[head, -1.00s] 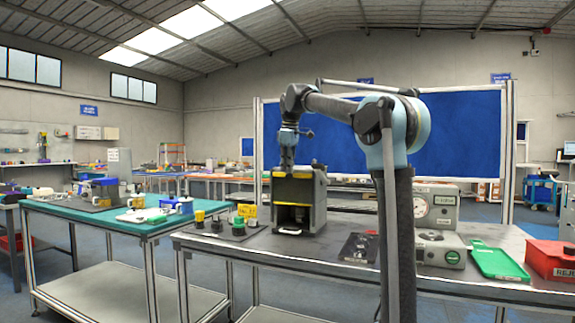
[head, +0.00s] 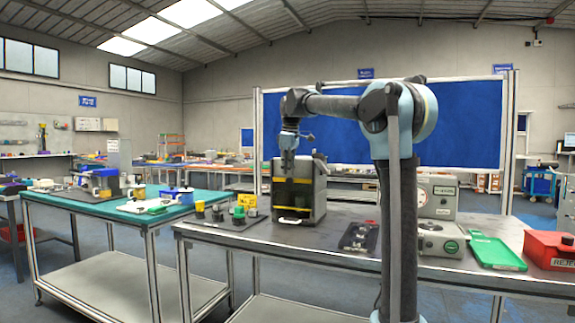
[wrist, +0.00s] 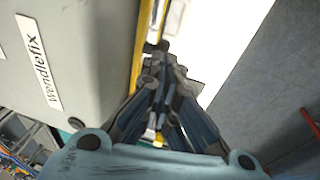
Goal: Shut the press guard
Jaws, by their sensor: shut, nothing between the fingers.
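My gripper (head: 288,168) points down at the upper front of the press, near the guard's top yellow strip. In the wrist view my gripper (wrist: 168,70) has its fingers together with nothing between them, beside a yellow strip (wrist: 140,45) along a grey body labelled "Wendlefix" (wrist: 85,60). I cannot tell whether the fingertips touch the guard.
Black and green knobs (head: 238,213) and a yellow sign stand left of the press. A dark plate (head: 358,237), a grey gauge unit (head: 438,215), a green tray (head: 495,252) and a red reject bin (head: 549,250) are to the right. A green-topped table (head: 110,203) stands left.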

